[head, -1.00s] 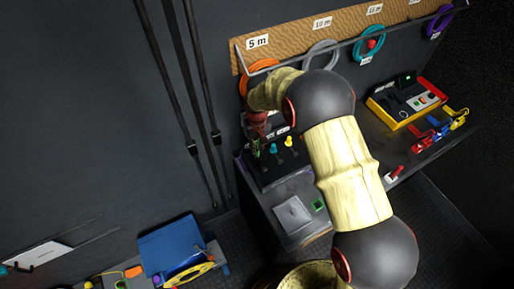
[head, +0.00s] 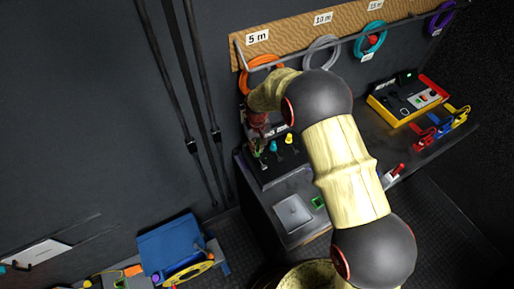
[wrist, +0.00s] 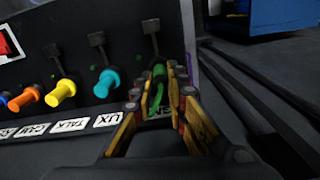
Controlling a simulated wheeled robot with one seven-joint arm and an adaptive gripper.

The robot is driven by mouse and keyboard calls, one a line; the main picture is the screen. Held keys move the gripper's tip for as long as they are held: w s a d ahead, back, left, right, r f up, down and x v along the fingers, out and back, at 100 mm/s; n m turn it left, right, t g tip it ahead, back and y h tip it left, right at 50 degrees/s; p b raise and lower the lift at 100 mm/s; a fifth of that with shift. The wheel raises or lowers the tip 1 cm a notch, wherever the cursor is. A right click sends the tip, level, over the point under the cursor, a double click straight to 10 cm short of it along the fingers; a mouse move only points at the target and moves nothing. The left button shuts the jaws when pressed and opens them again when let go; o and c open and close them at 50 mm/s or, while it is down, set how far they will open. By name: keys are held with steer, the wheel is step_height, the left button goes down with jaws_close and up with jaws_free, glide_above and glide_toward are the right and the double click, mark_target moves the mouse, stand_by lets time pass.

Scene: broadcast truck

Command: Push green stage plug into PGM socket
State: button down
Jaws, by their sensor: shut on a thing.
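The green stage plug (wrist: 159,72) sits between the fingers of my gripper (wrist: 158,98) in the wrist view. My gripper is shut on it, at the end of the socket panel (wrist: 82,28). The plug's front points at the dark panel; the fingers hide part of it, so I cannot tell how deep it sits. A white label partly hidden by the fingers lies below it; its text is not fully readable.
Coiled cables hang on the rack behind. A grey pad (head: 293,212) lies on the desk; a blue case (head: 170,245) stands lower left.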

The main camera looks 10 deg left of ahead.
steer(key=shift+f, duration=0.15)
steer(key=c, duration=1.8)
jaws_free()
steer(key=shift+o, duration=0.6)
